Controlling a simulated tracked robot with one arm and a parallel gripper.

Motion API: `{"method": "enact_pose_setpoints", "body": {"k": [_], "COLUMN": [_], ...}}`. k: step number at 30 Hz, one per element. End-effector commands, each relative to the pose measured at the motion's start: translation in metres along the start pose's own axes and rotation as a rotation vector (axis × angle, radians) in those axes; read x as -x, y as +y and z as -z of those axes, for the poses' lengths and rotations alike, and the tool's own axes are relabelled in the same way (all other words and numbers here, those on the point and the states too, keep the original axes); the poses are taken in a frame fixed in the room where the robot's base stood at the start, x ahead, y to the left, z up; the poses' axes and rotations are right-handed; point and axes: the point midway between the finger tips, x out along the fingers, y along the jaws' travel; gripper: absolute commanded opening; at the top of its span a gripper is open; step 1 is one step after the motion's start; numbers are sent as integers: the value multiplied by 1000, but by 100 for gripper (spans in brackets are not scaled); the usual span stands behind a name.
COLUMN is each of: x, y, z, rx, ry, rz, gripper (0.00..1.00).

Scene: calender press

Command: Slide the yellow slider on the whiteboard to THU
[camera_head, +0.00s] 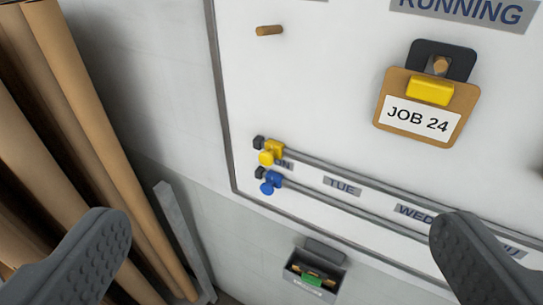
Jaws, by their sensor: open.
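The yellow slider (271,151) sits at the left end of the upper rail (350,178) on the whiteboard (300,85). A label partly hidden beside it ends in "N". The labels TUE (342,187) and WED (415,213) follow to the right along the rails. A further label (513,251) at the right is mostly hidden behind my right finger, and its text cannot be read in full. My gripper (280,246) is open and empty, its two dark fingers wide apart at the lower left and lower right of the picture. The slider shows above and between them.
A blue slider (270,182) sits at the left end of the lower rail, just below the yellow one. A JOB 24 tag (418,118) hangs at the upper right. A bare peg (269,30) sticks out. A small box (314,275) is below; brown rolls (75,120) stand left.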

Motion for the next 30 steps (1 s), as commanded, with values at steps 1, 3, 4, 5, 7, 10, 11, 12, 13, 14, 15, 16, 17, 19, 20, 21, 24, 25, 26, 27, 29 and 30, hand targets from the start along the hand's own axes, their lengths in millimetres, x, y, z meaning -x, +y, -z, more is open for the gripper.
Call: {"method": "enact_pose_setpoints", "body": {"k": [1, 3, 4, 5, 7, 10, 11, 12, 13, 14, 15, 16, 17, 19, 20, 21, 24, 25, 26, 27, 29, 30], "x": [0, 0, 0, 0, 0, 0, 0, 0, 0, 0, 0, 0, -1, -6, -10, -17, -45, -54, -64, -77, -93, -105], "y": [0, 0, 0, 0, 0, 0, 0, 0, 0, 0, 0, 0, 0, 0, 0, 0, 0, 1, 1, 2, 3, 4], "z": [0, 0, 0, 0, 0, 0, 0, 0, 0, 0, 0, 0, 0, -2, -4, -8, -24, -30, -37, -45, -57, -65], "rx": [0, 0, 0, 0, 0, 0, 0, 0, 0, 0, 0, 0, 2, 14, 24, 45, 119, 147, 178, 220, 282, 323], "ry": [0, 0, 0, 0, 0, 0, 0, 0, 0, 0, 0, 0, -2, -15, -26, -47, -127, -156, -186, -226, -281, -318], "rz": [0, 0, 0, 0, 0, 0, 0, 0, 0, 0, 0, 0, -1, -10, -17, -31, -83, -104, -125, -154, -198, -228], "gripper": [100, 100, 100, 100, 100, 100, 100, 100, 100, 100, 97, 89, 81, 61, 53, 42, 42, 42, 42, 42, 42, 42]}}
